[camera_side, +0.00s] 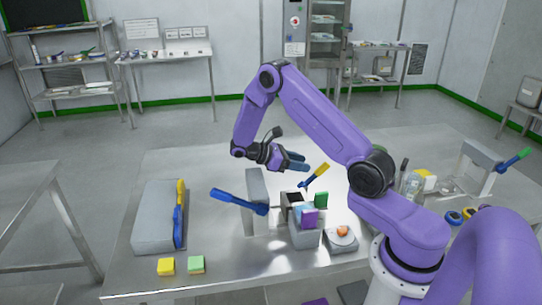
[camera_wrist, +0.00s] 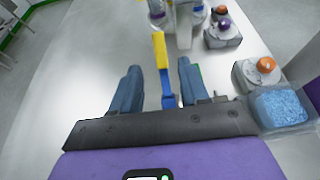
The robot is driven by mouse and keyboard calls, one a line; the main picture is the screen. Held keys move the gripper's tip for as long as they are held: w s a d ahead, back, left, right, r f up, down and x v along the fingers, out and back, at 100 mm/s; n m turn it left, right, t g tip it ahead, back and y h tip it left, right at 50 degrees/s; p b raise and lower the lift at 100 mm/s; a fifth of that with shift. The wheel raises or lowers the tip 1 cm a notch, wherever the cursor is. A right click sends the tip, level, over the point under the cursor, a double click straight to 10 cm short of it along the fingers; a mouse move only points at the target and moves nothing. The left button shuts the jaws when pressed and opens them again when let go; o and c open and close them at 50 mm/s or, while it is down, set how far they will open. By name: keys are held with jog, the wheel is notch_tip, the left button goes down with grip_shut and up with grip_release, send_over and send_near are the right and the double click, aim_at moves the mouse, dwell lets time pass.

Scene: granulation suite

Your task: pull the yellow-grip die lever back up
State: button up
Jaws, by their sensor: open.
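A lever with a yellow grip (camera_side: 318,175) and a blue shaft stands tilted up to the right, just beyond my fingertips in the side view. In the wrist view its yellow grip (camera_wrist: 160,50) and blue shaft (camera_wrist: 167,88) appear between my two fingers. My gripper (camera_side: 300,160) is open, with its blue fingers pointing right above the table. In the wrist view my gripper (camera_wrist: 159,67) has a finger on each side of the lever, and I see no contact. The lever's lower end is hidden in the wrist view.
A blue lever (camera_side: 238,201) juts left from a grey upright (camera_side: 255,185). A grey box (camera_side: 158,215) at left carries another blue-and-yellow handle (camera_side: 180,205). A block with coloured pieces (camera_side: 304,234) and an orange-topped unit (camera_side: 341,240) stand close by. Table space behind is clear.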

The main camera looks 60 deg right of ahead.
jog(key=v, duration=1.1)
jog(key=shift+a, duration=0.1)
jog(key=a+r+t, duration=0.1)
jog(key=a, duration=0.1)
jog(key=s+a+r+t, duration=0.1)
jog(key=a, duration=0.2)
jog(key=s+a+r+n+t+y, duration=0.1)
jog(key=a+t, duration=0.1)
jog(key=a, duration=0.1)
jog(key=shift+s+r, duration=0.2)
jog(key=shift+r, duration=0.05)
jog(key=s+a+r+n+t+y, duration=0.1)
jog(key=s+a+t+y, duration=0.2)
jog(key=s, duration=1)
jog(key=s+a+r+n+t+y, duration=0.1)
jog(key=s+a+y, duration=0.5)
jog(key=s, duration=0.7)
jog(key=shift+s+a+r+n+t, duration=0.3)
jog(key=shift+a+r+t, duration=0.3)
jog(key=shift+a+t, duration=0.45)
jog(key=shift+a, duration=0.1)
